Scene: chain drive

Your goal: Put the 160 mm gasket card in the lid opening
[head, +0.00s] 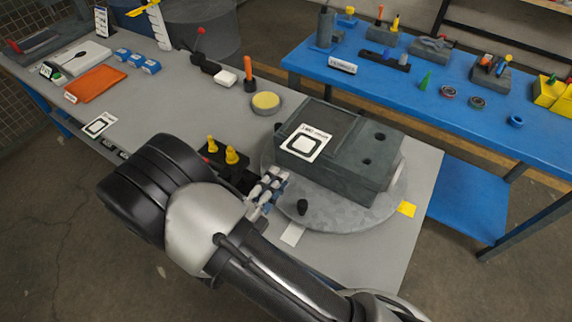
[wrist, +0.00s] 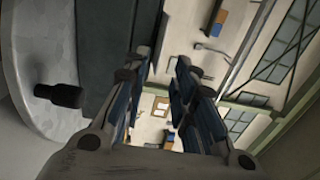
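A white card with a black rounded-square outline (head: 305,143) lies on top of the grey housing (head: 350,175), near its left end. Its print is too small to read. A dark recessed area (head: 322,116) shows in the housing top behind the card. A similar white card (head: 98,124) lies at the left front edge of the grey table. My gripper (head: 268,187) is low beside the housing's left front side, apart from both cards. In the wrist view my gripper (wrist: 160,85) has its fingers spread with nothing between them. No card shows in the wrist view.
The housing stands on a round grey turntable (head: 345,215) with a black knob (head: 302,207), also in the wrist view (wrist: 60,95). A black block with yellow pegs (head: 231,156) is close to my gripper. A yellow-topped round tin (head: 266,101) and orange tray (head: 96,83) are farther back.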

